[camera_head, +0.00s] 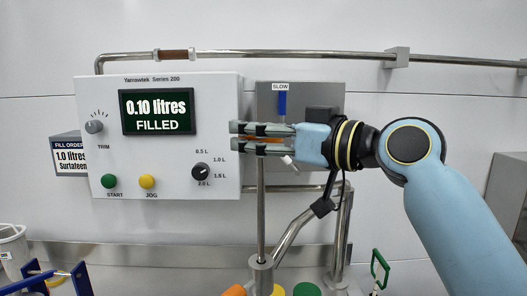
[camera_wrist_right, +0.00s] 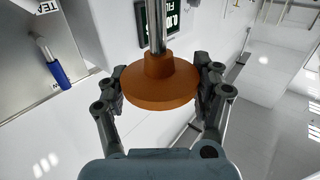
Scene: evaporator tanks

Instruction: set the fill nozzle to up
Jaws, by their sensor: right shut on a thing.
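A vertical metal rod (camera_head: 261,205), which looks like the fill nozzle, stands in front of the grey panel and runs down to a metal fitting (camera_head: 262,270). An orange flanged collar (camera_wrist_right: 160,86) sits on the rod. My right gripper (camera_head: 237,137) comes in from the right and is shut on this collar, which shows as a thin orange strip between the fingers. In the right wrist view, the fingers (camera_wrist_right: 162,90) touch the collar on both sides. The rod's top is hidden behind the gripper in the head view. My left gripper is not in view.
The white control box (camera_head: 212,115) reads 0.10 litres FILLED, close to my fingertips. A grey panel (camera_head: 330,95) carries a blue-handled lever (camera_head: 282,103) under a SLOW label. Slanted pipes (camera_head: 295,235) stand right of the rod. Orange, yellow and green items lie low in front.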

